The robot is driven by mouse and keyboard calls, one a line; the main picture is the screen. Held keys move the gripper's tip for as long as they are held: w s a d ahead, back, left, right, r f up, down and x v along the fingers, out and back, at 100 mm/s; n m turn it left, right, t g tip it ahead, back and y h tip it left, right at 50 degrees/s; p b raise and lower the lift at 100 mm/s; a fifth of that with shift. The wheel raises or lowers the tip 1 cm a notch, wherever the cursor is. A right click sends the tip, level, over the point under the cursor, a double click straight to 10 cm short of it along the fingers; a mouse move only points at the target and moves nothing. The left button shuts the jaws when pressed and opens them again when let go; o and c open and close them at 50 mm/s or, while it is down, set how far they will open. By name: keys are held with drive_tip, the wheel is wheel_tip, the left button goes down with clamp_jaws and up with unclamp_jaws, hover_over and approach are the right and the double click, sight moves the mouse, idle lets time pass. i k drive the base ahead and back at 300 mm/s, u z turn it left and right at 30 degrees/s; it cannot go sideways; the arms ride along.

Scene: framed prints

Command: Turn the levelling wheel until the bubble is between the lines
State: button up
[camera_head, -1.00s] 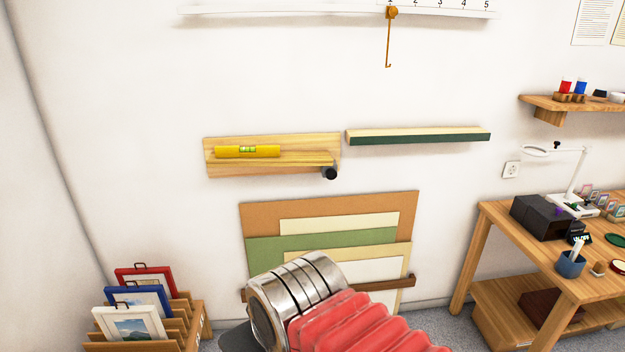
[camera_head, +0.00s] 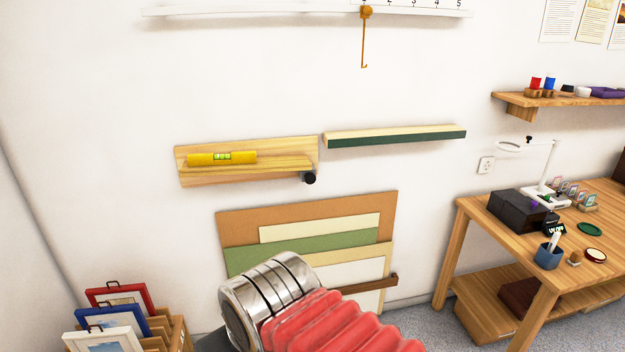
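A yellow spirit level (camera_head: 240,159) rests on a wooden wall ledge (camera_head: 285,151) left of the middle. Its green vial (camera_head: 222,156) shows, but it is too small to tell where the bubble sits between the lines. A dark round wheel (camera_head: 309,178) is at the lower right end of the ledge. My arm, with a metal cuff and red bellows, comes in at the bottom middle, below and apart from the ledge. My gripper is not clearly visible.
A narrow green-fronted ledge (camera_head: 395,136) is to the right of the level. Mat boards (camera_head: 300,220) lean on the wall below. A frame rack (camera_head: 178,330) stands at lower left, a workbench (camera_head: 490,222) at right. A hook (camera_head: 364,45) hangs above from a white rail (camera_head: 270,9).

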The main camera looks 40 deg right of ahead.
sight(310, 178)
drive_tip(key=i, duration=0.85)
drive_tip(key=u, duration=0.05)
